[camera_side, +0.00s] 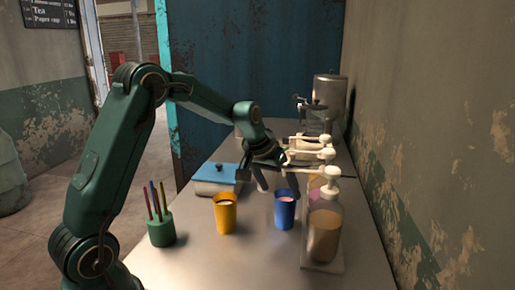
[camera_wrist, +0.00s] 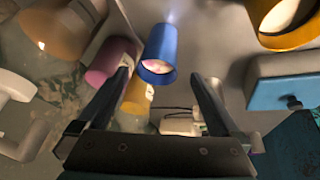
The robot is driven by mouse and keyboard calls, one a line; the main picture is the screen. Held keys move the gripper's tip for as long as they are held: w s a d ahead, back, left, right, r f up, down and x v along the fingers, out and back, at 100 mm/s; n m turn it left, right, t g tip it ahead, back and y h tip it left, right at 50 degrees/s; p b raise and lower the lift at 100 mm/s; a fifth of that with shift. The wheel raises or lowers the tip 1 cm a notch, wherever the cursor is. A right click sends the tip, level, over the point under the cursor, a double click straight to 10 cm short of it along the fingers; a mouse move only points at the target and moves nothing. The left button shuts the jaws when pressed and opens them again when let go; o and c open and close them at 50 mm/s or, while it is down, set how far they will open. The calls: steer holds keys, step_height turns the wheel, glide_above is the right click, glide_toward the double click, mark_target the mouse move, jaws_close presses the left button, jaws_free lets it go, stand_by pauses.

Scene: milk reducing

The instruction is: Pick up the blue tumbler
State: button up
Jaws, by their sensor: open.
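The blue tumbler (camera_side: 285,212) stands upright on the metal counter with pale contents inside, to the right of the yellow tumbler (camera_side: 224,214). My gripper (camera_side: 278,187) is open and empty, just above and behind the blue tumbler in the side view. In the wrist view the blue tumbler (camera_wrist: 160,52) lies ahead, beyond the two fingertips and roughly between their lines. The fingers (camera_wrist: 160,85) do not appear to hold it. The yellow tumbler also shows at the top right of the wrist view (camera_wrist: 290,38).
Pump bottles (camera_side: 323,230) stand in a row at the right, close to the blue tumbler. A blue-lidded box (camera_side: 216,175) sits behind the yellow tumbler. A green cup with straws (camera_side: 161,230) is at the left. The front of the counter (camera_side: 250,265) is clear.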

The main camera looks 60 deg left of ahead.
mark_target(285, 207)
steer(key=f+m, duration=0.2)
steer(key=shift+w+d+f, duration=0.15)
steer(key=shift+w+f, duration=0.2)
steer(key=shift+f, duration=0.05)
steer(key=shift+x, duration=2.45)
steer(key=shift+c, duration=0.3)
jaws_close()
